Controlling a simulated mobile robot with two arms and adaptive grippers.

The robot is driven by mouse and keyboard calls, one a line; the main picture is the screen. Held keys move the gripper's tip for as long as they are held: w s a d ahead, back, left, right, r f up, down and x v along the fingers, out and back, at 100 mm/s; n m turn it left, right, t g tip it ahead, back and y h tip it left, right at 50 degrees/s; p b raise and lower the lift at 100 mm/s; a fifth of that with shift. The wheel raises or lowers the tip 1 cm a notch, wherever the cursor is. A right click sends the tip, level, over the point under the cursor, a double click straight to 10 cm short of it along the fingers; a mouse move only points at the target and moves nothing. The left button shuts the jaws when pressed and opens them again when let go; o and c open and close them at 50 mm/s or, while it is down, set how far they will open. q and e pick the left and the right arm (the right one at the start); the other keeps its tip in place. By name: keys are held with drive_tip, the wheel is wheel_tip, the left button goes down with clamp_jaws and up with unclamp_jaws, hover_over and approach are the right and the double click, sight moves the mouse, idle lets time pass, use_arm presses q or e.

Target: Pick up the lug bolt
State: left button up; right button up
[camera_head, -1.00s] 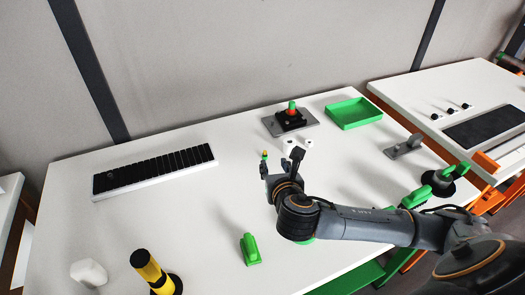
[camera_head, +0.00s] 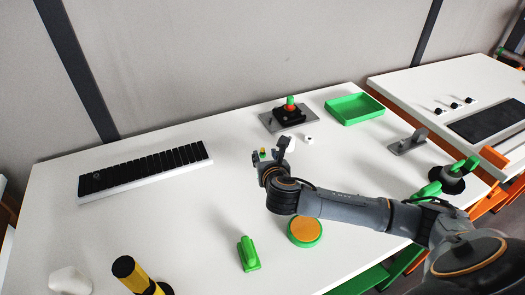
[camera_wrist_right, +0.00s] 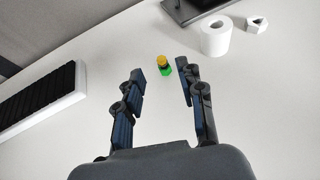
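The lug bolt is most likely the small upright piece with a yellow top and green base (camera_wrist_right: 164,66), standing on the white table; it also shows in the head view (camera_head: 263,153). My right gripper (camera_wrist_right: 161,76) is open and empty. Its two fingertips are on either side of the small piece, which stands at about the level of the tips, apart from both. In the head view my right gripper (camera_head: 269,152) is low over the table's middle. My left gripper is not in view.
White nut-like pieces (camera_head: 308,140) and a grey plate with a black-and-red fixture (camera_head: 287,117) are behind the gripper. A green tray (camera_head: 345,111) is at the back right, a black slotted rack (camera_head: 145,171) at left. A green block (camera_head: 248,254) and orange-topped disc (camera_head: 304,230) lie in front.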

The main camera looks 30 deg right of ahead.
sight(263, 150)
drive_tip(key=shift+x, duration=2.8)
drive_tip(key=shift+s+f, duration=0.15)
clamp_jaws()
